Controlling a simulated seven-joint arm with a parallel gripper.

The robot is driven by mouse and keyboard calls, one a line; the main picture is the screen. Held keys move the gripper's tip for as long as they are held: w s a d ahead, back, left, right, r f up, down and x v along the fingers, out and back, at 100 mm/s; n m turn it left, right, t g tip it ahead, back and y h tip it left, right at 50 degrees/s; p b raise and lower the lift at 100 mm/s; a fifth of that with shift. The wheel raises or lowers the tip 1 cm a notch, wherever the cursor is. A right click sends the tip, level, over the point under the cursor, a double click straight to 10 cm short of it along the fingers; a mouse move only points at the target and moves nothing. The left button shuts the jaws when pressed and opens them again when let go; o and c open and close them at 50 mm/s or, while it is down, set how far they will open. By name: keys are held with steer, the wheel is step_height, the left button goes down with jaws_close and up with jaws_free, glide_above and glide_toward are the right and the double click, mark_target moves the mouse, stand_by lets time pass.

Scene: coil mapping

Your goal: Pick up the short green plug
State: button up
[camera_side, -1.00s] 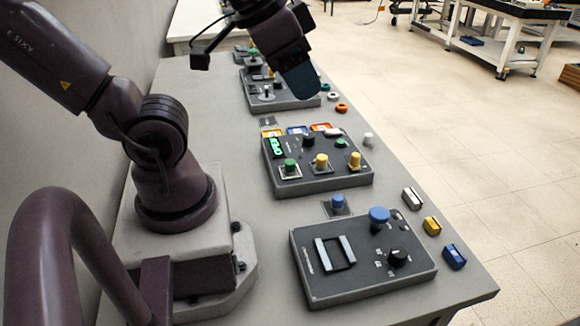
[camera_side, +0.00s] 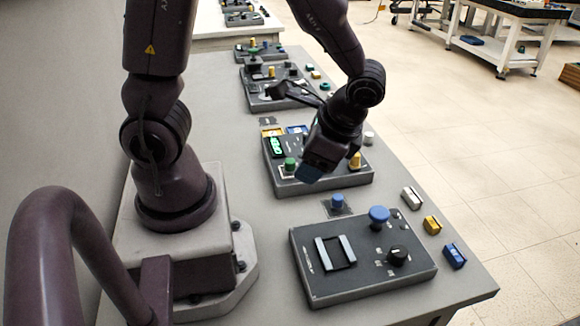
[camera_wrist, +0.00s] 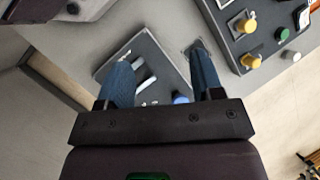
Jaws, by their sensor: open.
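A low green plug (camera_wrist: 281,34) shows near the upper right of the wrist view, on the middle grey panel (camera_wrist: 270,15). It looks like the shorter of two green plugs; my arm hides it in the side view. A taller green plug (camera_side: 290,164) stands at the left of that panel in the side view. My gripper (camera_side: 312,172) hangs over the panel's front part, right of the taller plug. In the wrist view, my gripper's blue fingers (camera_wrist: 160,60) are spread and empty, with the low green plug to the right beyond them.
Yellow plugs (camera_wrist: 250,62) stand beside the low green plug; one also shows in the side view (camera_side: 355,161). The near panel (camera_side: 320,285) carries a blue button (camera_side: 379,215), a black knob (camera_side: 397,256) and a raised handle pair. Loose blocks (camera_side: 432,225) line the table's right edge.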

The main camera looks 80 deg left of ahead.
steer(key=a+f+m+g+y, duration=0.2)
steer(key=a+f+m+y, duration=0.3)
steer(key=f, duration=0.4)
steer(key=m+t+y, duration=0.2)
steer(key=m+y, duration=0.2)
steer(key=m, duration=0.1)
glide_toward(293, 164)
steer(key=x, duration=0.5)
steer(key=shift+r, duration=0.25)
steer(key=shift+f+x, duration=0.1)
steer(key=shift+x, duration=1.3)
steer(key=shift+f+x, duration=0.15)
steer(key=shift+x, duration=1.3)
steer(key=shift+d+r, duration=0.1)
steer(key=c, duration=1)
